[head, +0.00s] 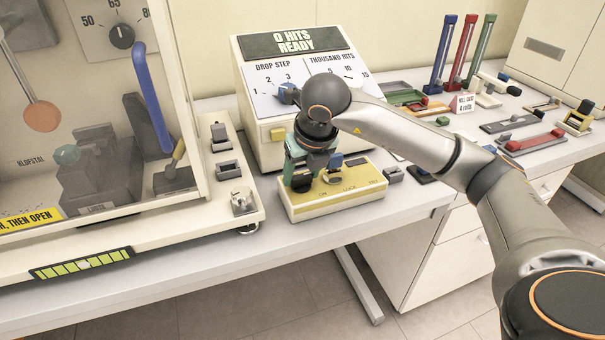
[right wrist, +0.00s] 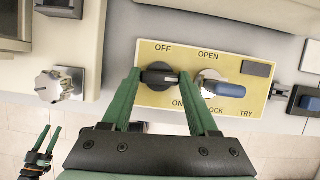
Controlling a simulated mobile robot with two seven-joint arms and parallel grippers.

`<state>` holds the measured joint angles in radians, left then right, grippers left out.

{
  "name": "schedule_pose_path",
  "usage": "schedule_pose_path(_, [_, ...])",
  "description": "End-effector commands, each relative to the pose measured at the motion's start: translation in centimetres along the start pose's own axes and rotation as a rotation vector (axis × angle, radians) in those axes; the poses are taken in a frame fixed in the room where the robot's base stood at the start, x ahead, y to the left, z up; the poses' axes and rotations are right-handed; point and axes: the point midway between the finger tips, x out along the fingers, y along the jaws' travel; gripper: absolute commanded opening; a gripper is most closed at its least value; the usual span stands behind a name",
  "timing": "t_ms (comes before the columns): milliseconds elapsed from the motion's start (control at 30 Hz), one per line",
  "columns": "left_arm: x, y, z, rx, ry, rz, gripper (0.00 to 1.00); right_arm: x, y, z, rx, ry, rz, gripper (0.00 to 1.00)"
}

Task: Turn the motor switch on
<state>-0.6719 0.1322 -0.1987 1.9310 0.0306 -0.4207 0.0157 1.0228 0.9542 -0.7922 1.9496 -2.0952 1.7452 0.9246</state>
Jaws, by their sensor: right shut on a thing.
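The motor switch (right wrist: 158,77) is a dark knob on the yellow top of a cream switch box (head: 335,202), between the printed words OFF and ON. Its handle lies sideways, its pale mark toward the right. My right gripper (right wrist: 161,74) is shut on this knob, one green finger on each side. In the head view my right gripper (head: 303,180) reaches down over the box's left end and hides most of the knob. My left gripper (right wrist: 51,130) shows small at the lower left of the right wrist view, its fingers apart and empty.
A blue-handled switch (right wrist: 222,88) sits close to the right of the knob, by OPEN and LOCK. Behind the box stands a console (head: 290,105) reading "0 HITS READY". A clear-fronted cabinet (head: 95,110) is at left. Several small tools lie at right.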

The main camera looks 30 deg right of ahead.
Motion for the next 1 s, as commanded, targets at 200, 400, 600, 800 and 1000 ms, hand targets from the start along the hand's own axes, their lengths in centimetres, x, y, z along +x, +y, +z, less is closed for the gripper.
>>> schedule_pose_path(200, [0.1,0.26,-0.44,0.002,0.01,0.006,0.5,-0.01,0.02,0.01,0.051,0.001,-0.021,0.04])
schedule_pose_path(400, [0.13,0.23,-0.46,0.002,0.01,0.006,0.5,-0.02,0.02,0.02,0.064,0.001,-0.026,0.04])
schedule_pose_path(600, [0.15,0.18,-0.38,0.003,0.008,0.005,0.5,-0.02,0.01,0.03,0.065,0.0,-0.026,0.04])
schedule_pose_path(800, [0.19,0.06,-0.18,0.003,0.003,0.003,0.5,-0.01,0.01,0.03,0.064,0.0,-0.025,0.72])
schedule_pose_path(1000, [0.23,-0.06,-0.06,0.003,0.001,0.0,0.5,0.0,0.02,0.01,0.062,0.001,-0.025,0.9])
